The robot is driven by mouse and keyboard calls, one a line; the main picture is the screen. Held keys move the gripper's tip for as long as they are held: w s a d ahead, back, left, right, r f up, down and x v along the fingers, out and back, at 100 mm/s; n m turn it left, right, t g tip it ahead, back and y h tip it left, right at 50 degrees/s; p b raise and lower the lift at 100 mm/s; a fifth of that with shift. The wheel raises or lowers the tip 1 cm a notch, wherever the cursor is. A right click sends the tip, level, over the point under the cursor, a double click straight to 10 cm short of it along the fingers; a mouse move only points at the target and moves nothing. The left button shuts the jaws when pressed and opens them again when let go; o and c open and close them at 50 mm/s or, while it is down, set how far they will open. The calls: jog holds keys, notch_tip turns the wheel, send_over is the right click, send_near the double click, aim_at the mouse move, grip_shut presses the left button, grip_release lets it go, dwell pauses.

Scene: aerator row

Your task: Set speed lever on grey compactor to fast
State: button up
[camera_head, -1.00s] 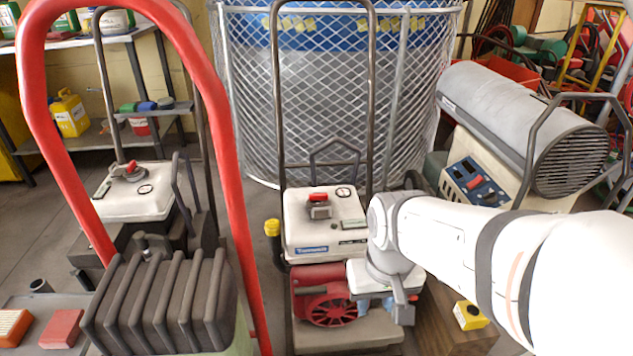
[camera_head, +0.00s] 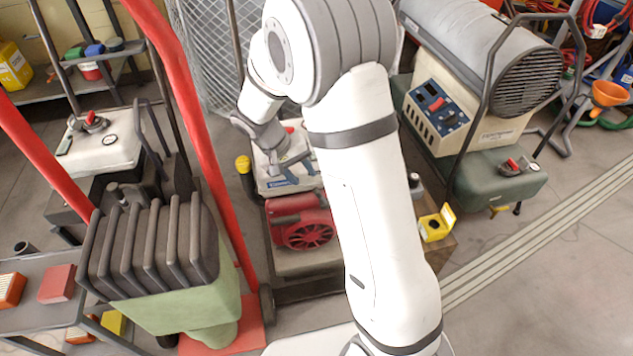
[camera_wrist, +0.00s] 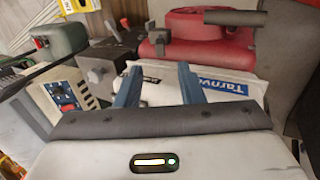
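No label I can read says compactor. The middle machine has a pale grey-white top (camera_head: 275,178), a blue name plate and a red engine (camera_head: 300,222). A small red lever (camera_head: 290,129) on that top is partly hidden by my arm. My gripper (camera_head: 290,170) is over the front of this top. In the wrist view my gripper (camera_wrist: 158,92) has its two blue fingers apart, with nothing held between them. The pale casing with its name plate (camera_wrist: 225,86) lies beyond them. Whether the fingers touch it I cannot tell. The lever's setting is not clear.
A pale-topped machine (camera_head: 105,150) at left has a red lever (camera_head: 92,118). A heater (camera_head: 480,60) and a green unit with a red lever (camera_head: 513,165) stand at right. A red handle (camera_head: 185,110) and ribbed green machine (camera_head: 170,290) are near left. Floor is clear at lower right.

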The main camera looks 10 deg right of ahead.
aim_at(315, 190)
jog(key=b+x, duration=0.3)
jog(key=x, duration=0.4)
jog(key=shift+d+f, duration=0.1)
jog(key=shift+f, duration=0.25)
jog(key=shift+c, duration=0.3)
grip_shut()
